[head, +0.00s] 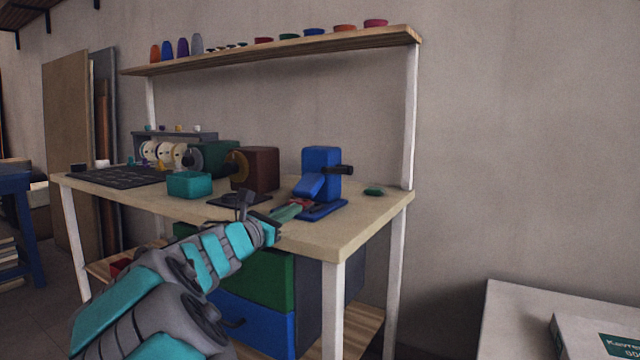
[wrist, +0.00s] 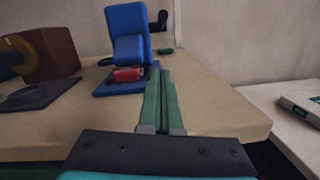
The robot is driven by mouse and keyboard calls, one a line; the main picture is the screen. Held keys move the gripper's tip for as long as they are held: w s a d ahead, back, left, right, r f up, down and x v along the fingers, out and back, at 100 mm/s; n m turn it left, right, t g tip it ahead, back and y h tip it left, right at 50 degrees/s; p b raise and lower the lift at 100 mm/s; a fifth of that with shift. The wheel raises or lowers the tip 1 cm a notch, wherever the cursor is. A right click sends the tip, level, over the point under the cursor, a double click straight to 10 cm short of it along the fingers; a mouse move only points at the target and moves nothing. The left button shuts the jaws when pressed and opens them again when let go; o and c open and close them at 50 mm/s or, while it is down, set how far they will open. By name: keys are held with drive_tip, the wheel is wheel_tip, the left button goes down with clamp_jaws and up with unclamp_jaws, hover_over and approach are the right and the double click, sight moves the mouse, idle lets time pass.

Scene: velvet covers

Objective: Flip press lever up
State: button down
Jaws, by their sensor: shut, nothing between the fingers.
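The blue press (head: 321,165) stands upright on its flat blue base near the right end of the workbench. It also shows in the wrist view (wrist: 127,22). A dark lever (head: 342,170) sticks out from its upper right side, roughly level; the wrist view shows a dark knob (wrist: 161,20) there. A sloping blue block (wrist: 129,49) juts from its front, with a red piece (wrist: 127,74) below. My gripper (head: 302,205) has its green fingers (wrist: 161,70) together with nothing between them. They lie in front of the press, at the right of its base in the wrist view, below the lever.
A brown machine (head: 260,168) and a teal box (head: 188,185) stand left of the press on the workbench (head: 345,225). A small dark green object (head: 374,191) lies to its right. A shelf (head: 300,46) with small items runs above. Bench space right of the press is mostly clear.

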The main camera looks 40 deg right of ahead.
drive_tip(key=x, duration=0.9)
drive_tip(key=shift+w+d, duration=0.1)
drive_tip(key=shift+d, duration=0.2)
drive_tip(key=r, duration=0.1)
drive_tip(key=d+r, duration=0.1)
drive_tip(key=r, duration=0.1)
drive_tip(key=shift+r, duration=0.1)
drive_tip(key=shift+s+d+r, duration=0.1)
drive_tip(key=shift+s+r, duration=0.1)
drive_tip(key=shift+r, duration=0.25)
drive_tip(key=shift+r+p, duration=0.15)
drive_tip(key=shift+p, duration=0.15)
